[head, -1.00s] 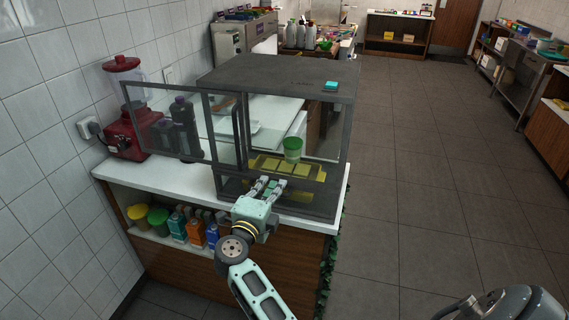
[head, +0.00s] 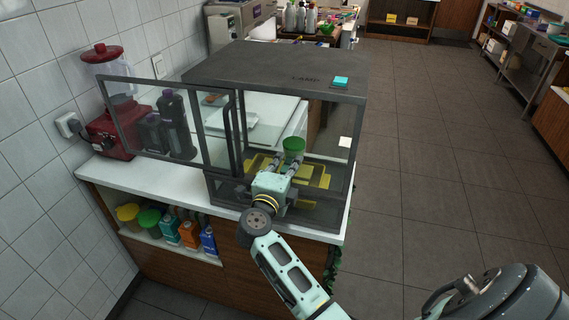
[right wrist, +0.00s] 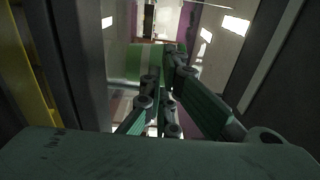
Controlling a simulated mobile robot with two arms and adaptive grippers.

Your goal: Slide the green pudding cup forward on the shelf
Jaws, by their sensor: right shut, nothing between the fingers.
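The green pudding cup (head: 293,145) stands upright inside the glass display case (head: 276,58), on the shelf behind the yellow pieces. My right gripper (head: 287,162) reaches in through the open front of the case. Its fingers are shut and empty, just in front of the cup's lower part. In the right wrist view the green cup (right wrist: 143,62) shows just beyond the fingertips (right wrist: 160,75), partly hidden by them. I cannot tell whether the fingers touch it. My left gripper is not in view.
The case's glass door (head: 152,125) is swung open to the left. Yellow flat pieces (head: 315,178) lie on the case floor around my gripper. A red blender (head: 108,135) stands left on the white counter (head: 145,185). Dark bottles (head: 175,125) show behind the door.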

